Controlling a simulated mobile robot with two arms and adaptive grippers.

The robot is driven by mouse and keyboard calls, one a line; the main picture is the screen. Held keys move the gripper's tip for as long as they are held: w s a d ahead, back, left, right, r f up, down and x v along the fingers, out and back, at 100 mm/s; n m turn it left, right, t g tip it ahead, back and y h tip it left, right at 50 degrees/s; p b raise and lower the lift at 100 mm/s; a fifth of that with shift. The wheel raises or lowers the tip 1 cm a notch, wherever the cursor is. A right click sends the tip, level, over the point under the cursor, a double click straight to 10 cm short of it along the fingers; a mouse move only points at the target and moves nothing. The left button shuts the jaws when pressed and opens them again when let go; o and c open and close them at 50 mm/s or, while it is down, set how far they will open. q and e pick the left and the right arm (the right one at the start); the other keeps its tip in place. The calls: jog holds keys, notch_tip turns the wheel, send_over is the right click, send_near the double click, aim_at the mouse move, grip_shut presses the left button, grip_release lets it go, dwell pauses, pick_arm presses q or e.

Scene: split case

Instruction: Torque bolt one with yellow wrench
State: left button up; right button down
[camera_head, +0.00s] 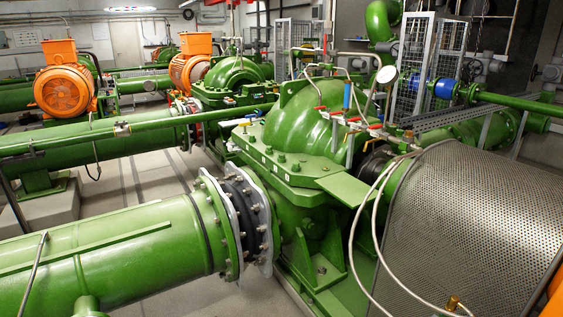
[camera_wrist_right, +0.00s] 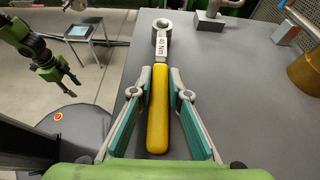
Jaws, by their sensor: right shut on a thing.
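In the right wrist view, the yellow wrench (camera_wrist_right: 158,108) has a yellow handle, a grey ring head and a white label that seems to read "40 Nm". It is over the grey table top; I cannot tell whether it touches it. My right gripper (camera_wrist_right: 159,82) has its teal fingers on both sides of the handle and is shut on it. A green arm with a dark gripper (camera_wrist_right: 45,70), apparently my left one, hangs at the upper left; its jaws are too small to read. In the head view, several bolts sit on the green pump casing (camera_head: 305,150); none is marked as bolt one.
The grey table top (camera_wrist_right: 225,95) is clear right of the wrench. A grey block with a post (camera_wrist_right: 211,22) and a brass-coloured cylinder (camera_wrist_right: 305,72) stand beyond. A small screen on a stand (camera_wrist_right: 79,31) is at the upper left. A perforated guard (camera_head: 480,220) fills the head view's right side.

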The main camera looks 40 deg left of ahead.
jog(key=shift+r+p, duration=2.15)
jog(key=shift+r, duration=0.9)
